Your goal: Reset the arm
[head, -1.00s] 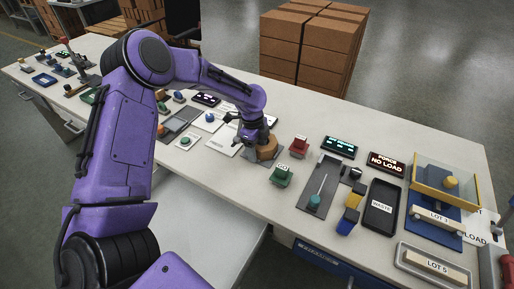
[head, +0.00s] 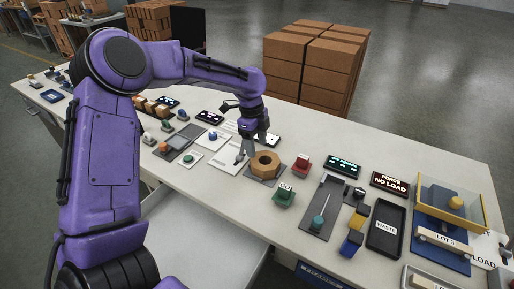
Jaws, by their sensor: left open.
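My left arm comes in from the left, and its purple forearm reaches over the table (head: 330,258). My left gripper (head: 246,152) is open and empty, pointing down over white sheets. It is just left of a brown octagonal block with a round hole (head: 265,164), apart from it as far as I can see. The block sits on a dark pad. My right gripper is not in view.
A green GO block (head: 284,195) and a red block (head: 301,163) stand right of the octagonal block. Farther right are a slotted dark plate (head: 318,222), a black WASTE tray (head: 371,242), displays and a yellow-framed fixture (head: 480,208). Cartons (head: 312,65) stand behind the table.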

